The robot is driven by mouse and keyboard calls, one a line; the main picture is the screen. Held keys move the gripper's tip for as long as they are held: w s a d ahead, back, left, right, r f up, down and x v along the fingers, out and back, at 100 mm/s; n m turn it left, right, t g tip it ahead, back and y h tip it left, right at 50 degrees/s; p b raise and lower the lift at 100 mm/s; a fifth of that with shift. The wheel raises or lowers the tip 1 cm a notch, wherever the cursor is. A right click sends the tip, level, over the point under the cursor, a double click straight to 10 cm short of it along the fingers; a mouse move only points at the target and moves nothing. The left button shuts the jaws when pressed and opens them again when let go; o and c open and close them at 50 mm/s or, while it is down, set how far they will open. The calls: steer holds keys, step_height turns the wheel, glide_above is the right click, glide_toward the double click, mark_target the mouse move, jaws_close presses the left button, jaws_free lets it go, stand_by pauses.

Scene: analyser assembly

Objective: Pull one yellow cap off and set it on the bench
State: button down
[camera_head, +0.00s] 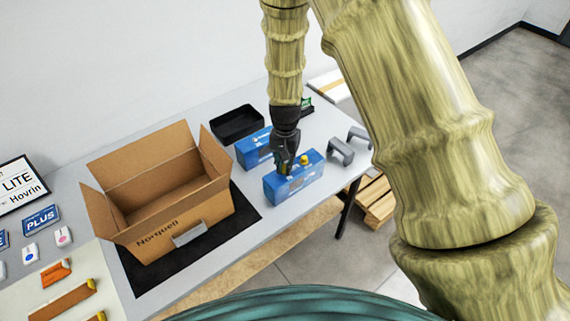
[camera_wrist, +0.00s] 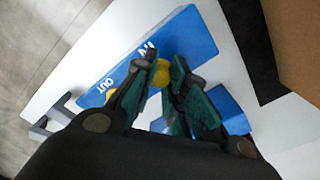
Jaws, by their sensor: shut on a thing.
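A blue analyser box (camera_head: 293,187) stands on the bench, and its top shows in the wrist view (camera_wrist: 190,38) with the letters IN and OUT. One yellow cap (camera_head: 304,160) sits on its top, and it shows beside OUT in the wrist view (camera_wrist: 109,97). My gripper (camera_head: 284,168) is low over the box's left part. In the wrist view its fingers (camera_wrist: 163,72) are shut on the other yellow cap (camera_wrist: 162,76), near IN. The fingers partly hide this cap. I cannot tell whether it still touches the box.
A second blue box (camera_head: 250,150) and a black tray (camera_head: 237,122) stand behind. Grey brackets (camera_head: 341,152) lie to the right near the bench edge. An open cardboard box (camera_head: 165,225) stands on a black mat (camera_head: 245,212) at left. A little bare bench (camera_head: 328,125) shows behind the brackets.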

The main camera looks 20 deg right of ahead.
steer(key=shift+r+p, duration=2.15)
steer(key=shift+r, duration=1.1)
